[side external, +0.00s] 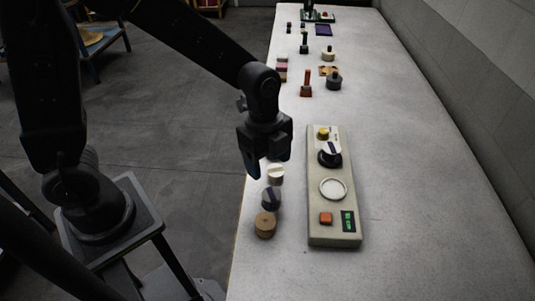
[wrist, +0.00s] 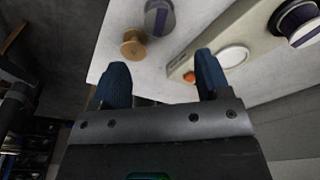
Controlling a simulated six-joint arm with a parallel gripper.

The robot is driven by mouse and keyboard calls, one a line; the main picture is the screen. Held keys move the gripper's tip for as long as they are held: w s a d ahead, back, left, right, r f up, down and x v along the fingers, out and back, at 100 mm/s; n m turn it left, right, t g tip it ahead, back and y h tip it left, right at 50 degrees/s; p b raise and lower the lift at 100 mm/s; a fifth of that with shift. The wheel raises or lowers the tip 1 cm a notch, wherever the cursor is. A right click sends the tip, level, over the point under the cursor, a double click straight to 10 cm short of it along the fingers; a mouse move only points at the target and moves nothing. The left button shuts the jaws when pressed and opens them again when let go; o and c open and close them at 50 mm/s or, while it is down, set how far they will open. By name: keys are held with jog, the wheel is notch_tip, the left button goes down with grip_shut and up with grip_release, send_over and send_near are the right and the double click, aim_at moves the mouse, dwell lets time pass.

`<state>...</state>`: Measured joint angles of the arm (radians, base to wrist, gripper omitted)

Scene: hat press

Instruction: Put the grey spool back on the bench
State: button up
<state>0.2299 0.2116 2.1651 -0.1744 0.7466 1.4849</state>
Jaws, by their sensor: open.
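A grey spool with a dark purple band (side external: 271,198) stands on the bench (side external: 420,235), between a white spool (side external: 276,175) and a wooden spool (side external: 265,226). In the wrist view the grey spool (wrist: 159,18) is at the top, with the wooden spool (wrist: 133,45) beside it. My gripper (side external: 255,172) is open and empty, above the bench's left edge near the white spool. In the wrist view its blue fingers (wrist: 160,70) are apart with nothing between them. A pale, purple-banded piece (side external: 331,148) sits on a dark round seat on the press (side external: 315,238).
The press panel has a yellow knob (side external: 323,132), a white ring (side external: 333,188), an orange button (side external: 326,218) and a lit green display (side external: 348,221). Several small items stand farther back, including an orange post (side external: 306,85). The bench right of the press is clear.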

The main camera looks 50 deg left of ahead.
jog(key=s+a+r+n+t, duration=0.2)
jog(key=s+a+r+n, duration=0.3)
jog(key=n, duration=0.4)
jog(key=s+a+r+n+t+y, duration=0.1)
jog(key=s+a+r+n+t, duration=0.2)
jog(key=s+r+n, duration=0.4)
jog(key=shift+a+r+n+t, duration=0.3)
jog(key=shift+a+r+n, duration=0.55)
jog(key=shift+r+n, duration=0.25)
